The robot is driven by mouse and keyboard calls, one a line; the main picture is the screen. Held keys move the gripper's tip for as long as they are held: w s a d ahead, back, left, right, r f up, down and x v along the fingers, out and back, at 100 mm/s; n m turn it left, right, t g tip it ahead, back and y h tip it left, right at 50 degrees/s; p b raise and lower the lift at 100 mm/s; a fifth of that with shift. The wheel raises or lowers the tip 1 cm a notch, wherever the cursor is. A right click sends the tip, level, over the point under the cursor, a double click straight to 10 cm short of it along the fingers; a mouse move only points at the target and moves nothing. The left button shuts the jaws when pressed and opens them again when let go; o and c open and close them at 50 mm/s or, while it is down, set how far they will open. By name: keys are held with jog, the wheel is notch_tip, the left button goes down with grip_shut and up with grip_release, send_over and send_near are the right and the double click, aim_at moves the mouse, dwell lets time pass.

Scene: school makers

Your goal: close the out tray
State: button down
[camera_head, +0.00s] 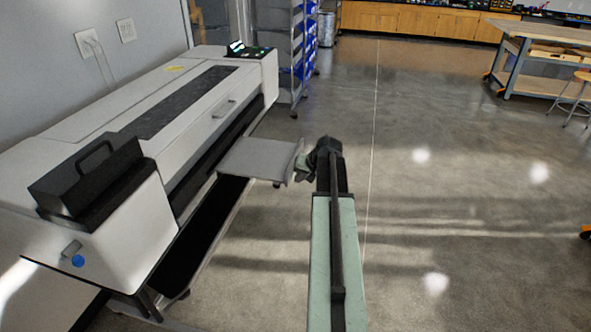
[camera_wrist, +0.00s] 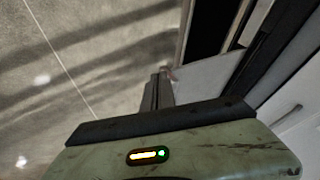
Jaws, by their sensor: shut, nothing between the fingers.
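The out tray (camera_head: 258,157) is a flat grey panel that sticks out from the front of a large white printer (camera_head: 190,112), over the floor. It stands out from the printer's front, so it is open. My gripper (camera_head: 301,168) is at the tray's outer right edge, with its fingers shut and empty. Whether the fingers touch the edge I cannot tell. In the wrist view my gripper (camera_wrist: 161,80) points up the picture, and the pale grey tray (camera_wrist: 200,82) lies just to its right.
A dark trough (camera_head: 205,232) runs below the tray along the printer's front. A shelf rack with blue bins (camera_head: 303,50) stands behind the printer. A workbench (camera_head: 545,48) and stool (camera_head: 575,95) are at the far right.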

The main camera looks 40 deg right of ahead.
jog(key=s+d+r+m, duration=0.1)
jog(key=s+d+r, duration=0.1)
jog(key=d, duration=0.4)
jog(key=w+a+f+b, duration=0.2)
jog(key=w+f+b, duration=0.5)
jog(key=w+f, duration=0.1)
jog(key=shift+w+f+t+h+b, duration=0.2)
jog(key=shift+w+t+h+b, duration=0.15)
jog(key=shift+w, duration=0.25)
jog(key=shift+w, duration=0.1)
